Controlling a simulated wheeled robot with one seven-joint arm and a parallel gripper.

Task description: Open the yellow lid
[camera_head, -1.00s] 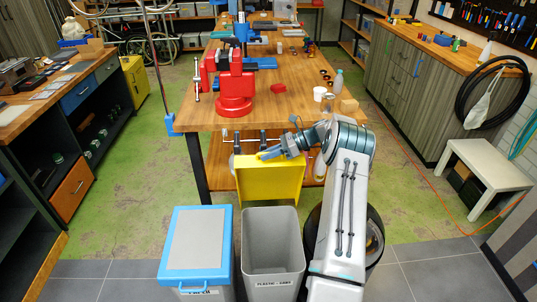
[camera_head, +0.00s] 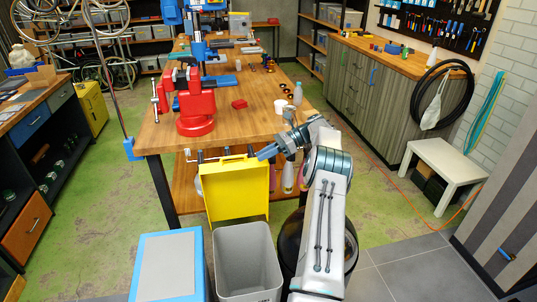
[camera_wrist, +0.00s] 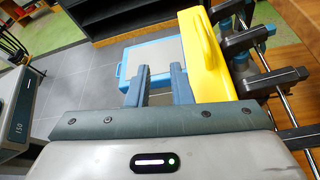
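The yellow lid (camera_head: 236,192) stands raised and nearly upright behind the open grey bin (camera_head: 247,258), with its inner side facing the head camera. My gripper (camera_head: 267,153) is at the lid's upper right corner. In the wrist view, the yellow lid (camera_wrist: 196,58) with its handle (camera_wrist: 209,40) lies just right of my gripper (camera_wrist: 156,84). The two fingers are apart with nothing between them. I cannot tell whether the right finger touches the lid.
A blue-rimmed bin with a grey top (camera_head: 168,266) stands left of the grey bin. The wooden workbench (camera_head: 240,120) is behind the lid and holds a red vise (camera_head: 195,112). Bottles stand on its lower shelf. Open floor lies right, near a white stool (camera_head: 440,160).

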